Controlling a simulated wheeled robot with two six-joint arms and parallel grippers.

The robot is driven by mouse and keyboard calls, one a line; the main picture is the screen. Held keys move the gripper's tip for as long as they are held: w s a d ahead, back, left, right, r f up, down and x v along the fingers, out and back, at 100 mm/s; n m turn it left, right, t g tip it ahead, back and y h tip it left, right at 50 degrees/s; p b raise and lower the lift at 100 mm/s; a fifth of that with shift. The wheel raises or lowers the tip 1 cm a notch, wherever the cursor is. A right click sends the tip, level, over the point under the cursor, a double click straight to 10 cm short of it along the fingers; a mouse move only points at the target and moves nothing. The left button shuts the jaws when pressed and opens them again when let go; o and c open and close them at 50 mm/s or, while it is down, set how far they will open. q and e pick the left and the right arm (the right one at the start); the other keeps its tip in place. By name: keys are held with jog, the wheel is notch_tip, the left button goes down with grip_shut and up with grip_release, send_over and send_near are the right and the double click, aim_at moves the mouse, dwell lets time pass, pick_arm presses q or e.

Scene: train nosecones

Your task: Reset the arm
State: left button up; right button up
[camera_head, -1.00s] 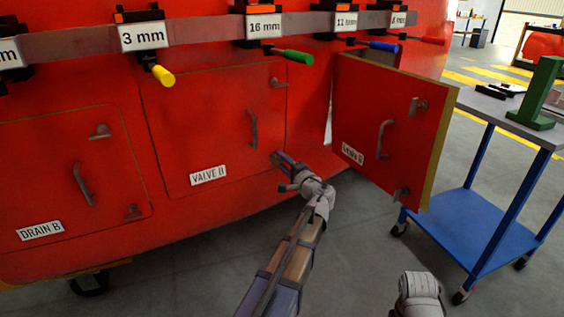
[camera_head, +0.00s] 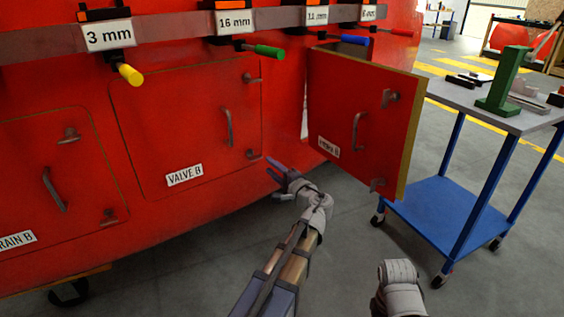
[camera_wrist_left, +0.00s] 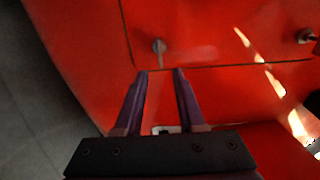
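My left gripper (camera_head: 272,170) is in front of the red nosecone, near the lower right corner of the closed VALVE B door (camera_head: 185,125). In the left wrist view the left gripper (camera_wrist_left: 160,73) shows two purple fingers apart with nothing between them. The red nosecone surface and a small latch (camera_wrist_left: 159,46) lie beyond the fingertips. The open red door (camera_head: 340,110) stands swung out to the right of my left gripper. Part of my right arm (camera_head: 398,290) shows at the bottom; its gripper is not in view.
A blue cart (camera_head: 450,215) stands on the right with a green block (camera_head: 503,85) on top. Handles, yellow (camera_head: 130,74), green (camera_head: 270,51) and blue (camera_head: 355,39), stick out from the labelled rail (camera_head: 180,27).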

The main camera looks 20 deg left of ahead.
pick_arm(q)
jog(key=s+d+f+n+g+h, duration=0.1)
jog(key=s+d+f+g+h, duration=0.5)
jog(key=s+d+f, duration=0.75)
jog(key=s+d+f+n+g+h, duration=0.1)
jog(key=s+d+f+g+h, duration=0.2)
jog(key=s+d+f+h, duration=1)
jog(key=w+d+r+y+p, duration=0.1)
jog(key=r+y+p, duration=0.1)
jog(key=r+p, duration=1.7)
jog(key=d+r+y+p, duration=0.2)
jog(key=r+p, duration=1.7)
jog(key=r, duration=0.4)
jog(key=shift+w+d+r+y, duration=0.2)
jog(key=shift+w+r+y, duration=0.1)
jog(key=shift+w+r, duration=0.1)
